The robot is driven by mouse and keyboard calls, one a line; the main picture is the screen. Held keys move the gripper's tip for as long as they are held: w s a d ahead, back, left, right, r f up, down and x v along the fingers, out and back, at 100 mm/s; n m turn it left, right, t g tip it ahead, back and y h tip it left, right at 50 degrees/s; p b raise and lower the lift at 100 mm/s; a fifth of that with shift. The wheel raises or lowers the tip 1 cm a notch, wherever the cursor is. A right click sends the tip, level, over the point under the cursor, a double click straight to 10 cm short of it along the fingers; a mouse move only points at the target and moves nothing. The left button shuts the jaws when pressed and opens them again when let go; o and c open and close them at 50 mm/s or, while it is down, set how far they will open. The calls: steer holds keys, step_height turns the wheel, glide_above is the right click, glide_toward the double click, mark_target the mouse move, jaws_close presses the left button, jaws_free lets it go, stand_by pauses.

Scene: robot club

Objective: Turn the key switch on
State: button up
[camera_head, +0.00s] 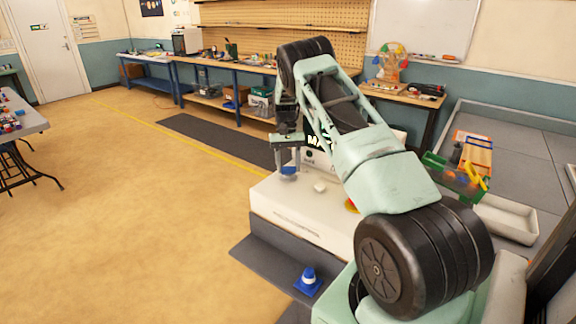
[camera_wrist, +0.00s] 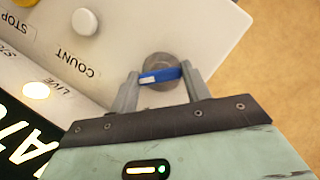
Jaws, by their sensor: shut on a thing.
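The key switch (camera_wrist: 160,75) is a blue bar on a round grey base, set in a white control panel (camera_wrist: 190,20). In the wrist view the bar lies nearly level, tilted slightly up to the right. My gripper (camera_wrist: 160,78) has its two grey fingers at the ends of the blue bar and is shut on it. In the head view my gripper (camera_head: 287,168) points down over the panel, with the blue switch (camera_head: 288,171) between its fingertips. The panel also shows in the head view (camera_head: 290,205).
A white round button (camera_wrist: 85,22) marked COUNT and a lit LIVE lamp (camera_wrist: 36,90) sit beside the switch. A display (camera_wrist: 22,140) is partly in view.

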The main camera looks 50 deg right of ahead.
steer(key=shift+o, duration=0.2)
steer(key=shift+r, duration=0.1)
steer(key=o, duration=1)
steer(key=shift+c, duration=0.2)
step_height(320, 180, up, 10)
steer(key=b, duration=0.2)
steer(key=shift+b, duration=0.35)
